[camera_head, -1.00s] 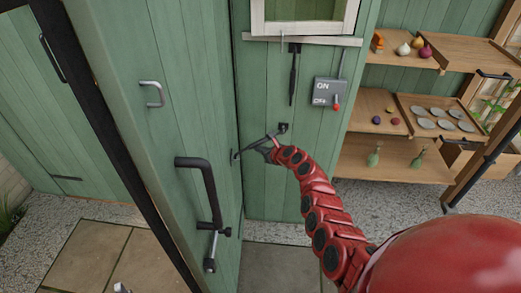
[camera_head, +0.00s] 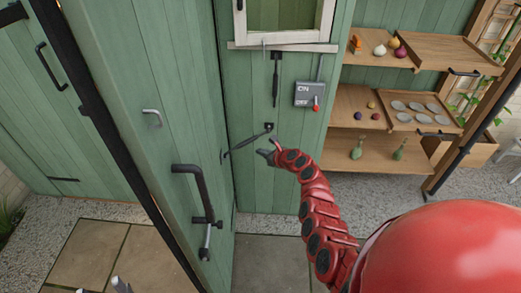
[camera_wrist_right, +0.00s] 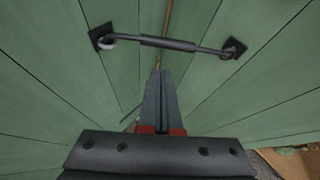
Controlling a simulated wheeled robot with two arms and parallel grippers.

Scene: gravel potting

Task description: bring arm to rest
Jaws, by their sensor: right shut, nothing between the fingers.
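My right arm (camera_head: 318,205), red and segmented, reaches up from the lower right. Its gripper (camera_head: 262,150) is shut and empty, just below and right of a dark hook bar (camera_head: 247,140). The bar spans from the green door (camera_head: 180,110) to the green wall (camera_head: 285,180). In the right wrist view the shut fingers (camera_wrist_right: 158,75) point at the corner, and the bar (camera_wrist_right: 170,43) crosses ahead of them between two dark plates, with a gap. A small grey tip at the head view's bottom left edge may be my left gripper; too little shows to judge it.
The door has a black lever handle (camera_head: 200,205) sticking out. A grey ON/OFF switch box (camera_head: 309,94) with a red knob is on the wall under a window. Wooden shelves (camera_head: 375,165) with vegetables, discs and green bottles stand right. Paving (camera_head: 265,262) and gravel lie below.

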